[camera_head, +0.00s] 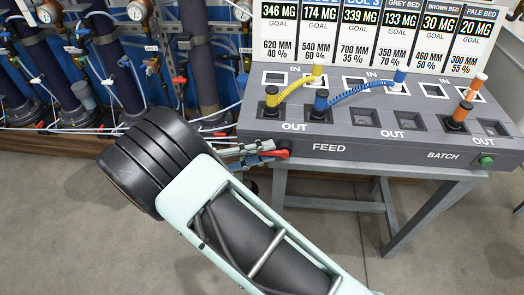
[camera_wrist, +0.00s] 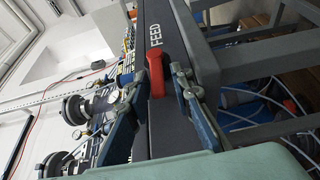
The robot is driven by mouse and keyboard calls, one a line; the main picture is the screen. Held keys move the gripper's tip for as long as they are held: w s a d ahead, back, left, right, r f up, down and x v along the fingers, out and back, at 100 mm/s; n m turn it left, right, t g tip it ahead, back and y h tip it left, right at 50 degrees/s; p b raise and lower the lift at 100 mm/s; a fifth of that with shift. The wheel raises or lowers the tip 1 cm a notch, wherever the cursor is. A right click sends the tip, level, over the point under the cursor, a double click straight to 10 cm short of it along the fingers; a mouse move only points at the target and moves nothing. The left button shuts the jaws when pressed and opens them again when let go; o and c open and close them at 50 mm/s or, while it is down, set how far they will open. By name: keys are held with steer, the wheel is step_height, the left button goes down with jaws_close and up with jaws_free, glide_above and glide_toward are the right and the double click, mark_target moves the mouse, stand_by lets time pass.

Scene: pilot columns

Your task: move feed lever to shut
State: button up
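The feed lever is a red handle (camera_head: 274,153) on the front face of the grey console, left of the word FEED. In the wrist view the red handle (camera_wrist: 155,76) stands along the dark front panel, just below the FEED lettering. My gripper (camera_head: 262,153) reaches the console's left front corner from the left. In the wrist view my gripper (camera_wrist: 159,82) is open, with one finger on each side of the red handle. A gap shows between the handle and the right finger; I cannot tell whether the left finger touches it.
The grey console (camera_head: 355,153) carries yellow, blue and orange cables in its sockets, under a row of dosage signs. A green button (camera_head: 486,161) sits beside BATCH. Columns with hoses (camera_head: 115,70) stand behind on the left. The floor (camera_head: 70,220) is open at left.

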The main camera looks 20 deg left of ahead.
steer(key=shift+o, duration=0.4)
steer(key=v, duration=1.2)
steer(key=shift+r, duration=0.1)
stand_by(0.4)
